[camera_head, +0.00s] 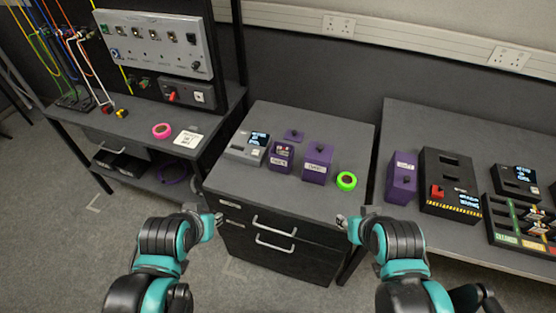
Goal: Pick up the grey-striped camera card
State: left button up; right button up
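No grey-striped camera card can be made out for certain at this size. Small card-like pieces show in an open purple box (281,157) on the middle cabinet, and several more cards (531,216) stand in a black sorting tray (509,239) at the far right; their stripes are too small to read. My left gripper (215,222) is in front of the cabinet's left front corner, away from the objects. My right gripper (344,223) is near the cabinet's right front edge. Neither visibly holds anything; their finger openings cannot be made out.
The cabinet (254,190) also bears a grey reader (248,147), a purple lid (293,135), a closed purple box (317,163) and green tape (347,181). The right table holds another purple box (402,178) and a hazard-striped black unit (449,183). The cabinet's front top is clear.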

aim_at(531, 215)
jog(key=z, duration=2.1)
jog(key=i+l+u, duration=0.45)
jog(key=i+l, duration=0.3)
jog(key=i, duration=0.25)
jog(key=i+l+u, duration=0.45)
jog(key=i+l, duration=0.4)
jog(key=l, duration=0.2)
